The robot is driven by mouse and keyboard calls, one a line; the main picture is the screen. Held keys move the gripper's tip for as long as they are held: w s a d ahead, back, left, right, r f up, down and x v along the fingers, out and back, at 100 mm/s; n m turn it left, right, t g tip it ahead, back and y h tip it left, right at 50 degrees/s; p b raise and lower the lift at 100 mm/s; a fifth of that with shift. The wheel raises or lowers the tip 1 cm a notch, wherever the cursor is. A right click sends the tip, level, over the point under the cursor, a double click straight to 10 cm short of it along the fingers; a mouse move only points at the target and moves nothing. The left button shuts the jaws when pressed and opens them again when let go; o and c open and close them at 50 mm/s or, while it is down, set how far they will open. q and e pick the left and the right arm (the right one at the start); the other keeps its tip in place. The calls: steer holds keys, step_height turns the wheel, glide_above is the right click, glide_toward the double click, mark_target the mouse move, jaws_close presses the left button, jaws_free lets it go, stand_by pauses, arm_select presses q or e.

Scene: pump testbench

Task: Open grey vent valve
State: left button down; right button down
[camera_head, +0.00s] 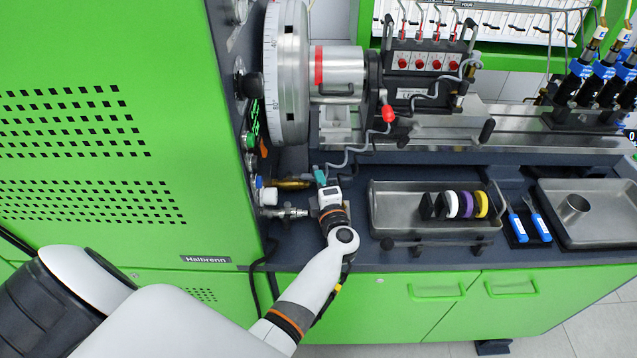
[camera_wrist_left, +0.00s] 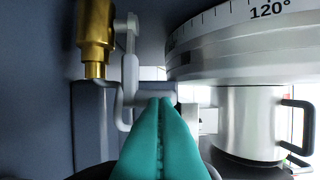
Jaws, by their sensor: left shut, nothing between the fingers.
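My left gripper (camera_head: 320,177) reaches in beside the lower front of the machine, and its teal fingers also show in the left wrist view (camera_wrist_left: 161,102). The fingers are pressed together with nothing between them. In the left wrist view a light grey lever-like part (camera_wrist_left: 130,68) stands left of the fingertips, beside a brass fitting (camera_wrist_left: 97,35). Its lower bend passes close to the fingertips; I cannot tell whether they touch. I cannot tell for sure that this part is the grey vent valve. In the head view the brass fitting (camera_head: 292,184) lies left of the gripper. My right gripper is out of view.
A large graduated wheel (camera_head: 287,75) stands above the gripper. A metal fitting (camera_head: 287,212) sticks out from the green cabinet (camera_head: 100,130), left of my wrist. A steel tray (camera_head: 390,215) with black, white, purple and yellow rings lies to the right.

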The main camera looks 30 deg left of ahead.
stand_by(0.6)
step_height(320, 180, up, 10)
steer(key=p, duration=0.9)
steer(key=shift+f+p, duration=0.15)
steer(key=shift+p, duration=0.2)
